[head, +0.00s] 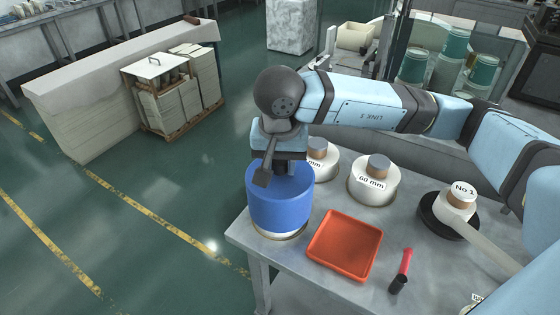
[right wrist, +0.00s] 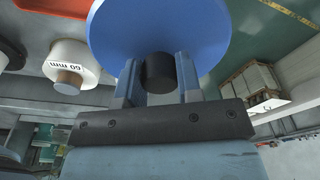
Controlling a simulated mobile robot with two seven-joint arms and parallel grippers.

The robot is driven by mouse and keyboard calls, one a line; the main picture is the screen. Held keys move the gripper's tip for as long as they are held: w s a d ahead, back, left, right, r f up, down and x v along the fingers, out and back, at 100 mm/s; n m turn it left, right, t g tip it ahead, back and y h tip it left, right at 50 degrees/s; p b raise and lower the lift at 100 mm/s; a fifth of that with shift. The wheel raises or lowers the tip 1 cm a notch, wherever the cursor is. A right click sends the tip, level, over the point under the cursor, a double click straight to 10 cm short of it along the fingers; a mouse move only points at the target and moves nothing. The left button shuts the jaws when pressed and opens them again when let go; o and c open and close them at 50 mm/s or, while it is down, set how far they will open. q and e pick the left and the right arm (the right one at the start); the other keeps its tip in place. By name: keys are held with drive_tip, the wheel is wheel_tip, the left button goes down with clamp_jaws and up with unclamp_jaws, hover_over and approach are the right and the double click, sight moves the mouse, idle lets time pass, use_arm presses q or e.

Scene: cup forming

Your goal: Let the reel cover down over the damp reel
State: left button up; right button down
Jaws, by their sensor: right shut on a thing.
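The blue reel cover (head: 281,205) is a round, drum-like cap at the table's near left corner. My right gripper (head: 280,168) is above it, pointing down. In the right wrist view my right gripper (right wrist: 159,82) is shut on the cover's dark knob (right wrist: 158,70), with the blue top (right wrist: 160,25) spreading behind the fingers. A pale rim (head: 277,235) shows just below the cover, seemingly the base of the damp reel; the rest of that reel is hidden inside. I cannot tell whether the cover rests on anything. My left gripper is out of view.
A red tray (head: 344,246) lies right of the cover, with a red-and-black tool (head: 401,270) beyond it. A white reel marked 60 mm (head: 374,182) and another white reel (head: 322,160) stand close behind. A reel marked No 1 (head: 455,205) sits farther right.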

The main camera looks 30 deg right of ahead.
sight(280, 176)
use_arm(q)
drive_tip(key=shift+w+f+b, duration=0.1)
drive_tip(key=shift+b, duration=0.5)
use_arm(e)
drive_tip(key=shift+f, duration=0.7)
use_arm(q)
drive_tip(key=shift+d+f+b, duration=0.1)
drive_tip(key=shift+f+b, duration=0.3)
drive_tip(key=shift+b, duration=0.2)
use_arm(e)
drive_tip(key=shift+f, duration=0.6)
use_arm(q)
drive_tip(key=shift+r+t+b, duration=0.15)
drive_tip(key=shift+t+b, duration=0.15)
drive_tip(key=shift+b, duration=0.15)
use_arm(e)
drive_tip(key=shift+f, duration=0.45)
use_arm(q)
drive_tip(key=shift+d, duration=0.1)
use_arm(e)
drive_tip(key=shift+f, duration=0.15)
drive_tip(key=shift+c, duration=1.1)
unclamp_jaws()
use_arm(q)
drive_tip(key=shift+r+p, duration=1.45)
drive_tip(key=shift+p, duration=0.05)
use_arm(e)
drive_tip(key=shift+r, duration=4.1)
